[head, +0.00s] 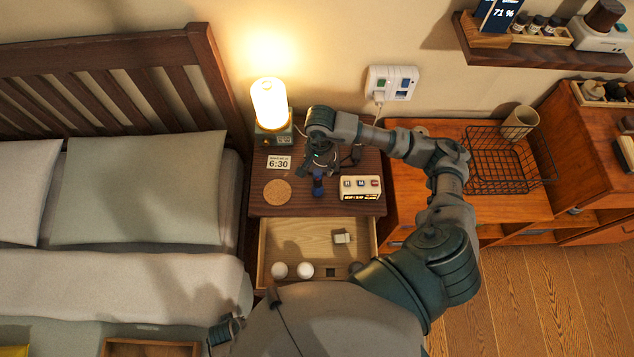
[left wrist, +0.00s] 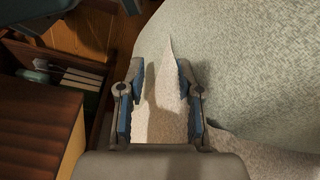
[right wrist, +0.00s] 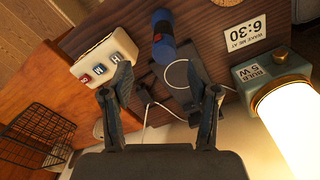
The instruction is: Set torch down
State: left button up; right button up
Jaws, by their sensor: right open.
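The torch, a short blue and dark cylinder (head: 318,184), is on the dark wooden nightstand (head: 330,211), between the cork coaster and the clock. It also shows in the right wrist view (right wrist: 163,38), just beyond the fingertips; whether it stands or lies is hard to tell. My right gripper (head: 320,165) is over the nightstand, its fingers apart and empty, as the right wrist view (right wrist: 158,75) shows. A dark charging pad (right wrist: 180,75) lies below it. My left gripper (left wrist: 160,110) has its fingers apart above pale bedding, with nothing held between them.
A lit lamp (head: 270,105), a 6:30 card (head: 279,162), a cork coaster (head: 277,191) and a clock (head: 361,188) share the nightstand. Its drawer (head: 300,231) is open, with white balls inside. A wire basket (head: 500,165) stands on the orange cabinet. The bed is at left.

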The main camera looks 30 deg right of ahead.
aim_at(318, 176)
notch_tip(318, 176, down, 3)
jog(key=shift+r, duration=0.1)
jog(key=f, duration=0.4)
jog(key=shift+w+a+f, duration=0.2)
jog(key=shift+f, duration=0.35)
pick_arm(q)
jog(key=shift+w+r, duration=0.25)
jog(key=shift+r, duration=0.5)
pick_arm(e)
grip_shut()
